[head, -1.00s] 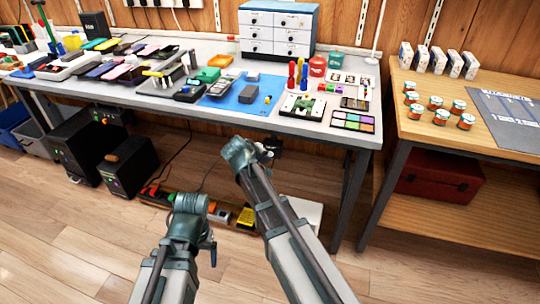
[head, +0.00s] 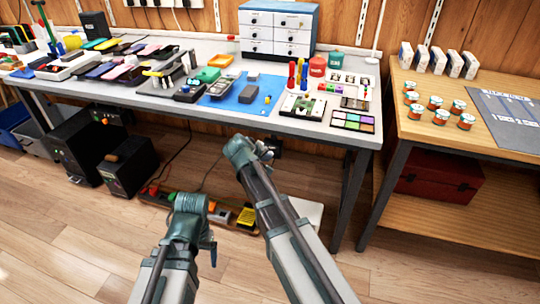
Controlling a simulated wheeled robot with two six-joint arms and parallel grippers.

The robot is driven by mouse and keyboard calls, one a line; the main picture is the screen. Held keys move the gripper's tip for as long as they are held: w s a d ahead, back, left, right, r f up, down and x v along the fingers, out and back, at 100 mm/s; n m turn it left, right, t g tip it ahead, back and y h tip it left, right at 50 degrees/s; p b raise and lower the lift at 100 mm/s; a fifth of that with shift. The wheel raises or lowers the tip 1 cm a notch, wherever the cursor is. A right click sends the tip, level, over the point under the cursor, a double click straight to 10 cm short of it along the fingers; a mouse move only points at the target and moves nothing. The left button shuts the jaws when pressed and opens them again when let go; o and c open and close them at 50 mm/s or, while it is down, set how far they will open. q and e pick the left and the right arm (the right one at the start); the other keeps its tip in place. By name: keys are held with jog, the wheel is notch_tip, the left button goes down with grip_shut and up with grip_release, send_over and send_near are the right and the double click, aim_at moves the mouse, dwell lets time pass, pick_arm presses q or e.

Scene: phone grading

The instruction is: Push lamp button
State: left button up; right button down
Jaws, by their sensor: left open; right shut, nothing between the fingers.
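A slim white upright pole (head: 374,30) on a small base stands at the back right of the main workbench (head: 240,116); it may be the lamp. I cannot make out a lamp button in the head view. My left gripper (head: 212,245) is low in front of the bench, open and largely hidden behind its own wrist. My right gripper (head: 267,150) is shut and empty, just in front of the bench's front edge and below its top. Neither gripper touches anything on the bench.
The blue mat (head: 228,100) carries a few devices. A drawer cabinet (head: 278,30) stands behind it. Phones and trays crowd the left side. A wooden side table (head: 432,82) with several jars stands at right. Dark boxes (head: 127,165) and a power strip lie under the bench.

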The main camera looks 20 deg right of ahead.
jog(key=shift+w+d, duration=0.1)
jog(key=shift+w, duration=0.05)
jog(key=shift+s+a, duration=0.55)
jog(key=shift+s, duration=0.25)
jog(key=shift+s+a, duration=0.55)
jog(key=shift+s, duration=0.25)
jog(key=shift+s+a, duration=0.55)
jog(key=shift+s, duration=0.3)
jog(key=shift+s+a, duration=0.55)
jog(key=shift+s, duration=0.25)
jog(key=shift+s, duration=0.1)
jog(key=s+a+f+g+y, duration=0.25)
jog(key=s+a, duration=0.25)
jog(key=s, duration=0.6)
jog(key=s+a+f+g+y, duration=0.2)
jog(key=s+a+f+g, duration=0.25)
jog(key=s, duration=0.55)
notch_tip(320, 180, up, 32)
jog(key=a+p, duration=0.1)
jog(key=p, duration=3)
jog(key=shift+s+a+n+t+y, duration=0.3)
jog(key=shift+y, duration=0.05)
